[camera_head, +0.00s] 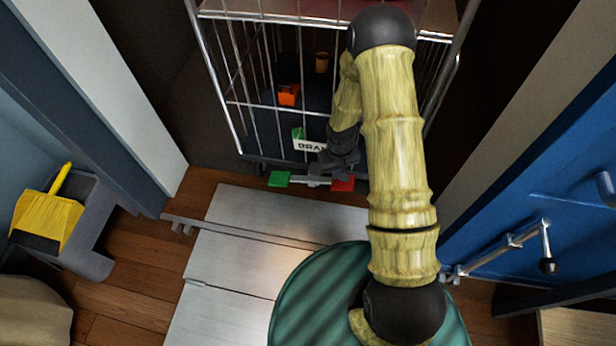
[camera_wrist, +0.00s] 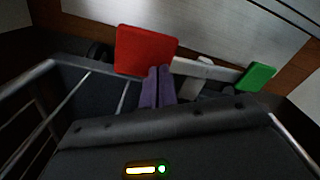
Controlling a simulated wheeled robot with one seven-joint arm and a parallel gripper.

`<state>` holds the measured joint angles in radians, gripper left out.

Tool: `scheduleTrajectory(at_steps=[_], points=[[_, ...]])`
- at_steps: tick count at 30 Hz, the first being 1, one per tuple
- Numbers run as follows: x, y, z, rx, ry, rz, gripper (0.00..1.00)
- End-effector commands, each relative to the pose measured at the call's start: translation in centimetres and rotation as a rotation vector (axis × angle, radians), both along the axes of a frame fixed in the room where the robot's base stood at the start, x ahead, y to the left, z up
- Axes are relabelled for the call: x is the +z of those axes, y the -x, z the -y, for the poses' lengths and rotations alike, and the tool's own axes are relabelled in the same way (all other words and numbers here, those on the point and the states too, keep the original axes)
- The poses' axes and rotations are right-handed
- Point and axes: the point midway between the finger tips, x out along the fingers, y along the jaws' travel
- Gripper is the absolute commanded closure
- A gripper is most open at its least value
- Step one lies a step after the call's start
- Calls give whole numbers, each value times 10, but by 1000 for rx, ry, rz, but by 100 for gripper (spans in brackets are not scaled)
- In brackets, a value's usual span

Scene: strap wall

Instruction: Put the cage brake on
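The wire roll cage (camera_head: 262,100) stands in the doorway beyond the metal plate. Its brake bar (camera_head: 313,181) runs low along the near edge, under a white brake label (camera_head: 308,146). A green pedal (camera_head: 279,179) is on the bar's left end and a red pedal (camera_head: 343,184) on its right end. In the wrist view the red pedal (camera_wrist: 145,50) is on the left and the green pedal (camera_wrist: 257,77) on the right. My gripper (camera_wrist: 158,72) has its two purple fingers together, empty, with tips over the red pedal's edge. I cannot tell whether they touch it.
A grey metal plate (camera_head: 235,255) covers the floor before the cage. A yellow dustpan (camera_head: 48,215) sits in a grey holder at the left. A blue door (camera_head: 555,190) with a metal bar (camera_head: 505,249) is at the right. Orange items (camera_head: 288,94) lie inside the cage.

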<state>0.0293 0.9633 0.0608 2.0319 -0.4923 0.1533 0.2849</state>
Motion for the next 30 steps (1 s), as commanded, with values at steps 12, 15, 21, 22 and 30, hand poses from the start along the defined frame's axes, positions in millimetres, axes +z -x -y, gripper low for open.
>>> scheduleTrajectory(at_steps=[12,15,21,22,30], points=[[25,-2,-1,3,-2,6,100],[32,-2,-1,2,-2,7,100],[44,-2,-2,4,-2,6,100],[46,-2,-3,4,-2,6,100],[64,-2,-3,6,-2,7,100]])
